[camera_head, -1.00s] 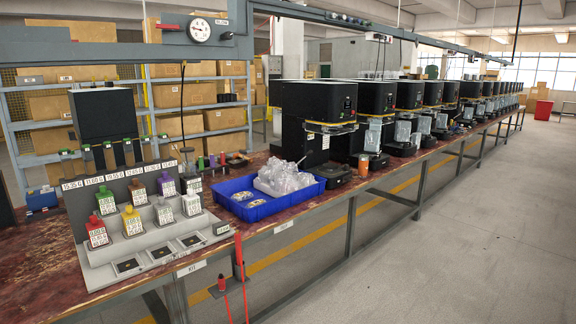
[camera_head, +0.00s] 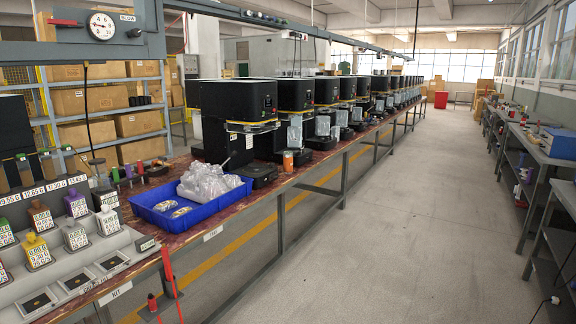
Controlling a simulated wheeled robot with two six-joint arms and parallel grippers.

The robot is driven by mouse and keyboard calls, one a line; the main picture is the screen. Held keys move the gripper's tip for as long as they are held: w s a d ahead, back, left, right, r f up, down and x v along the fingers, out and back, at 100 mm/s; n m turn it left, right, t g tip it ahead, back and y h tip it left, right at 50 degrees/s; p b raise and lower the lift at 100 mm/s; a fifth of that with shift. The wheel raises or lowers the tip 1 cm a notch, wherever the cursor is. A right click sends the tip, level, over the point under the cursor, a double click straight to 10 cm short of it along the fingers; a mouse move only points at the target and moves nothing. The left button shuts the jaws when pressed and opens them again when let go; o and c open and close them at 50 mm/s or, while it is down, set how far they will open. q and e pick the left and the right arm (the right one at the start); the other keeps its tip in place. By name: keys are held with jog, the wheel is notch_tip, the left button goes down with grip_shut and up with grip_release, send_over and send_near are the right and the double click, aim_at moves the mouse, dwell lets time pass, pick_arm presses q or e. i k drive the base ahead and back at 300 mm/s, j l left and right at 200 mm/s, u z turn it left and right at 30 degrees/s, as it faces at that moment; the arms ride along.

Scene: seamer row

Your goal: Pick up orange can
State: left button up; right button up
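The orange can (camera_head: 288,161) stands upright near the front edge of the long workbench, in front of the row of black seamer machines. It is small in the view, orange with a lighter top. Neither of my grippers shows in the head view, so I cannot see what they hold or how they stand.
A blue tray (camera_head: 151,219) with clear plastic bags (camera_head: 208,184) sits left of the can. Black machines (camera_head: 236,110) line the bench behind it. A weight rack (camera_head: 107,240) is at left. The floor aisle (camera_head: 400,220) is clear; another bench (camera_head: 552,158) stands at right.

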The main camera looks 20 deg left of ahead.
aim_at(287, 160)
jog(key=i+z, duration=0.1)
jog(key=i, duration=3.4)
jog(key=i+u, duration=0.2)
jog(key=i, duration=0.25)
jog(key=i+l+u, duration=0.15)
jog(key=i, duration=0.25)
jog(key=i+l+u, duration=0.2)
jog(key=i, duration=0.2)
jog(key=i+l+u, duration=0.2)
jog(key=i, duration=0.2)
